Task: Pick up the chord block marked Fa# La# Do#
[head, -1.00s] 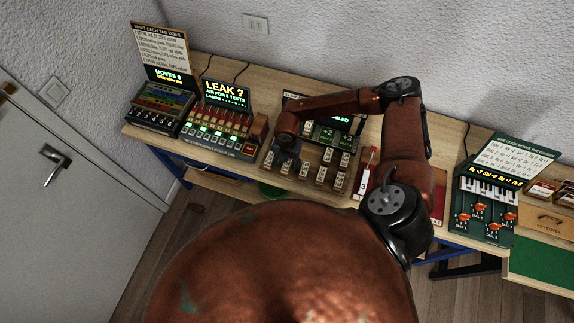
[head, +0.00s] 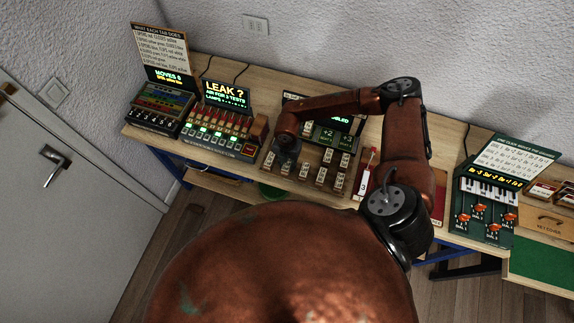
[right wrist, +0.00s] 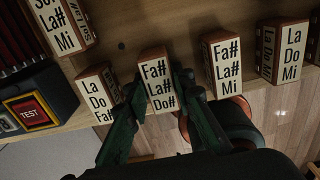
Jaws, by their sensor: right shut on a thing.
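The chord block marked Fa# La# Do# (right wrist: 158,82) stands in the middle of the right wrist view, its label facing the camera. My right gripper (right wrist: 155,98) has one finger on each side of this block and is shut on it. In the head view my right gripper (head: 287,158) reaches down over the left part of the wooden block tray (head: 312,155). The block itself is mostly hidden there by the gripper. Whether it is clear of the tray cannot be told. My left gripper is not in view.
Close by stand blocks marked Fa# La# Mi (right wrist: 226,68), La Do Fa# (right wrist: 98,92) and La Do Mi (right wrist: 290,50). The LEAK panel (head: 220,130) with a red TEST button (right wrist: 30,113) is at the left. A red-handled lever (head: 370,165) stands right of the tray.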

